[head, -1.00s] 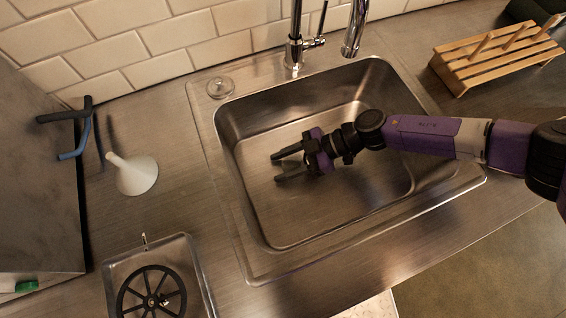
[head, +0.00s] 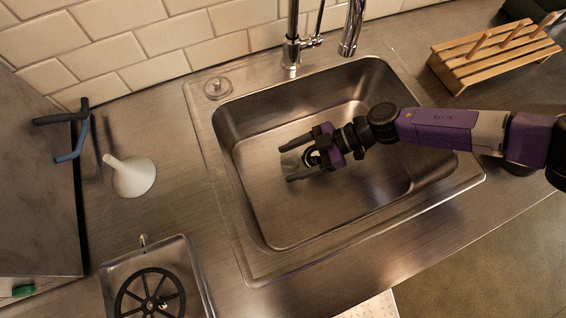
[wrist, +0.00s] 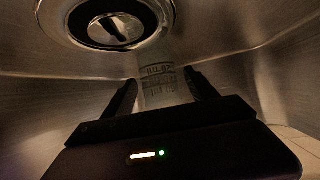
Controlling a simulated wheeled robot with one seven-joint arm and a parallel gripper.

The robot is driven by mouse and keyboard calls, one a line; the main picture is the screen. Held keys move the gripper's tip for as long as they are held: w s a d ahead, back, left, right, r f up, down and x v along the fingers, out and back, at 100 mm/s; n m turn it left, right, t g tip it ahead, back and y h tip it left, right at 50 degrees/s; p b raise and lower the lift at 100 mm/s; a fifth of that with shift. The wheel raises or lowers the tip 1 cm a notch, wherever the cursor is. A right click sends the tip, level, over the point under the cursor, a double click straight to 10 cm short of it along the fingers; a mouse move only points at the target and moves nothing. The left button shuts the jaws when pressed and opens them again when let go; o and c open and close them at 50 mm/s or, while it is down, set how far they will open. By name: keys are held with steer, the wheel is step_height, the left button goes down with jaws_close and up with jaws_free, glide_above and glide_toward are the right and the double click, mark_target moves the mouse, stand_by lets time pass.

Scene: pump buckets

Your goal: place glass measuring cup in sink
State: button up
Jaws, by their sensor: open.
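The glass measuring cup is a clear cylinder with dark printed markings. In the wrist view the cup (wrist: 160,84) shows between my two fingers, inside the sink and close to the drain. In the head view the cup (head: 291,162) is a faint grey shape between the fingertips. My gripper (head: 287,163) is open inside the sink basin, its fingers on either side of the cup; it also shows in the wrist view (wrist: 160,95). The steel sink (head: 310,215) surrounds the gripper. The cup's lower part is hidden behind my gripper in the wrist view.
The drain (wrist: 110,25) is near the cup. A chrome faucet (head: 291,55) stands behind the sink. A wooden rack (head: 490,55) is at the back right. A white funnel (head: 132,177) and a steel tray (head: 195,270) with a black wheel are left of the sink.

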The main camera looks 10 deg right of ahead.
steer(key=shift+v, duration=2.1)
